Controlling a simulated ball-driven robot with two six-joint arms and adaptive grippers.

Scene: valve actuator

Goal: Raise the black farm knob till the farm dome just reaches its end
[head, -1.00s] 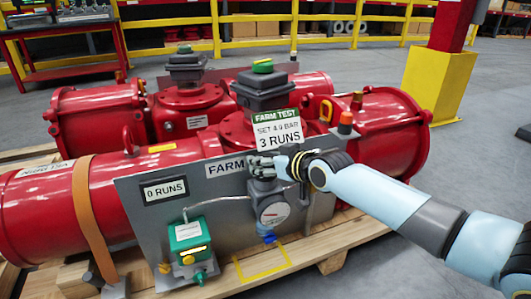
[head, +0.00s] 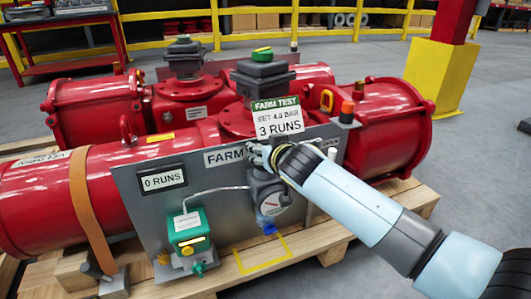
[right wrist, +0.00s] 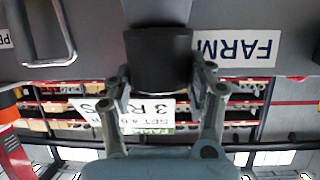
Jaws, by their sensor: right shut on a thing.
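The black farm knob (right wrist: 158,62) shows between the fingers of my right gripper (right wrist: 163,85) in the right wrist view, which looks upside down. The gripper is shut on the knob. In the head view my right gripper (head: 261,152) sits just above the round gauge (head: 271,204) on the grey panel and hides the knob. The farm dome (head: 262,53) is a small green cap with yellow on the dark box above the front red actuator. The gauge needle is too small to read. My left gripper is out of view.
The grey panel (head: 140,195) carries a counter (head: 163,180) reading 0 RUNS and a green box (head: 188,230) joined by a thin pipe. A FARM TEST sign (head: 277,118) stands just behind my gripper. A wooden pallet (head: 330,238) carries the assembly; open floor lies to the right.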

